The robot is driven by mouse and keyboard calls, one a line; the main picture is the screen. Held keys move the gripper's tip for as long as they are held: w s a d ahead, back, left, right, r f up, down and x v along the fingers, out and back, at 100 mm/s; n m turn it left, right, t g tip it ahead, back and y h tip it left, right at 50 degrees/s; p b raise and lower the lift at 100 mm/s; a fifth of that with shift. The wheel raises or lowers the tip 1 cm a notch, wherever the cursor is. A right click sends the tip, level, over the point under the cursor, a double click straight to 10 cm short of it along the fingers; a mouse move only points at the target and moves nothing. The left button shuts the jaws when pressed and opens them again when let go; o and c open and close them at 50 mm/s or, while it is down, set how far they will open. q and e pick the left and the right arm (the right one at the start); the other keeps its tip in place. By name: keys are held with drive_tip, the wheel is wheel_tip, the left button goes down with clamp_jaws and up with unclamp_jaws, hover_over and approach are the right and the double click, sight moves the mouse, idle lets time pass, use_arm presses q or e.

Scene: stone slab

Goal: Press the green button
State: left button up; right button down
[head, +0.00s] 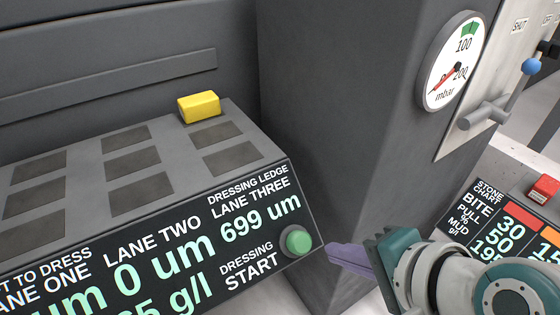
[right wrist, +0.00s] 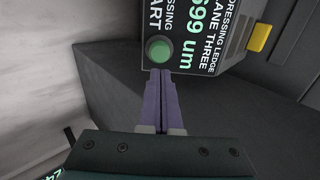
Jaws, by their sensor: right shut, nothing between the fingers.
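The green button (head: 298,240) sits in a grey ring at the lower right corner of the dark display panel, beside the words "DRESSING START". It also shows in the right wrist view (right wrist: 159,50), just beyond my fingertips. My right gripper (head: 330,249) is shut and empty, with its purple fingers pointing left at the button. In the head view a small gap shows between the fingertips and the button. In the right wrist view the fingertips (right wrist: 161,72) appear just below the button's ring; I cannot tell there whether they touch. My left gripper is not in view.
A yellow block (head: 199,106) lies on the ledge top (head: 180,125) with several dark pads. A grey column (head: 330,120) stands behind my right gripper, with a pressure gauge (head: 454,61) and a lever (head: 492,112). A stone chart panel (head: 500,225) and red block (head: 543,189) are at right.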

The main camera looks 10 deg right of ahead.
sight(303, 243)
drive_tip(key=b+x, duration=0.4)
drive_tip(key=x, duration=0.4)
drive_tip(key=shift+w+f, duration=0.1)
